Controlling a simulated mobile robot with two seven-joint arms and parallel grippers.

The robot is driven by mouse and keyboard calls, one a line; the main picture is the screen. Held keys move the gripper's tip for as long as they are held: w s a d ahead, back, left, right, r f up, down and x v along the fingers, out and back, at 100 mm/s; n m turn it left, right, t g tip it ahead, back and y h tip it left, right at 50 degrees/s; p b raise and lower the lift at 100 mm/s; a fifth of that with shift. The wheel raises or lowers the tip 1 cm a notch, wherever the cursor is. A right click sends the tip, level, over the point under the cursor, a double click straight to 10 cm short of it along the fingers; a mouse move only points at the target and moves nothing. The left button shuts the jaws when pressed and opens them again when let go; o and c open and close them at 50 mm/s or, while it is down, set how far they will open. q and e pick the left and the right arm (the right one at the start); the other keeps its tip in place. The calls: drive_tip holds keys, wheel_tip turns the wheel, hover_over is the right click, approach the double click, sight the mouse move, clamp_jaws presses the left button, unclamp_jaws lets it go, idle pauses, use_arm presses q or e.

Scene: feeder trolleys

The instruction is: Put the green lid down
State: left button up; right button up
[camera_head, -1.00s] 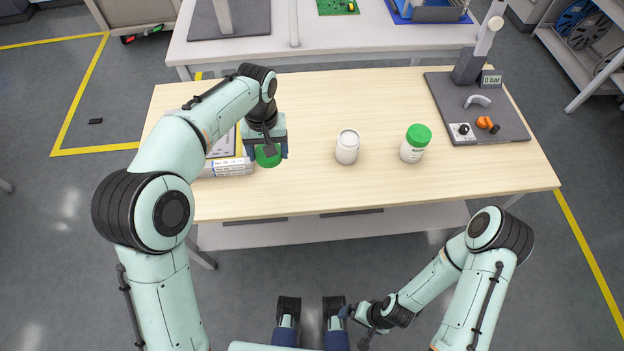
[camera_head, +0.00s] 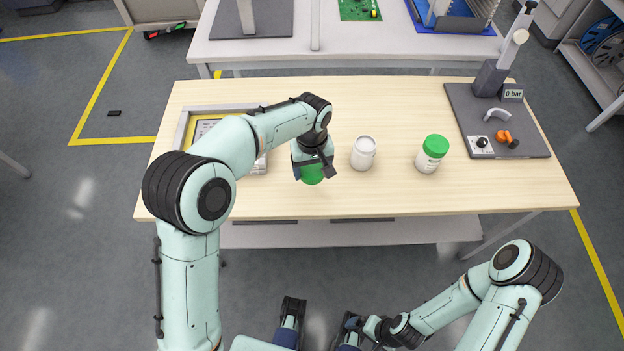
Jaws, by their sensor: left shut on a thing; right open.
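The green lid (camera_head: 312,174) is in my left gripper (camera_head: 310,166), which is shut on it. The lid is at or just above the wooden table top (camera_head: 400,200), left of the open white jar; I cannot tell whether it touches the wood. The white jar (camera_head: 363,155) stands upright with no lid on it. A second white jar (camera_head: 427,160) with a green lid (camera_head: 436,146) stands upright to its right. My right gripper (camera_head: 352,330) is open and empty, low in front of the table, partly hidden at the picture's bottom edge.
A grey tray (camera_head: 182,131) lies at the table's left, partly behind my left arm. A dark board (camera_head: 532,140) with a pressure fixture (camera_head: 492,78) and small orange parts stands at the right. Bare wood lies around the jars. A white bench (camera_head: 350,50) stands behind.

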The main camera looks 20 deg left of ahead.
sight(312, 181)
use_arm(q)
wheel_tip(312, 181, down, 6)
drive_tip(key=shift+r+b, duration=0.1)
drive_tip(key=shift+b, duration=0.25)
drive_tip(key=shift+f, duration=0.35)
drive_tip(key=o, duration=1.2)
drive_tip(key=shift+c, duration=0.2)
drive_tip(key=shift+r, duration=0.1)
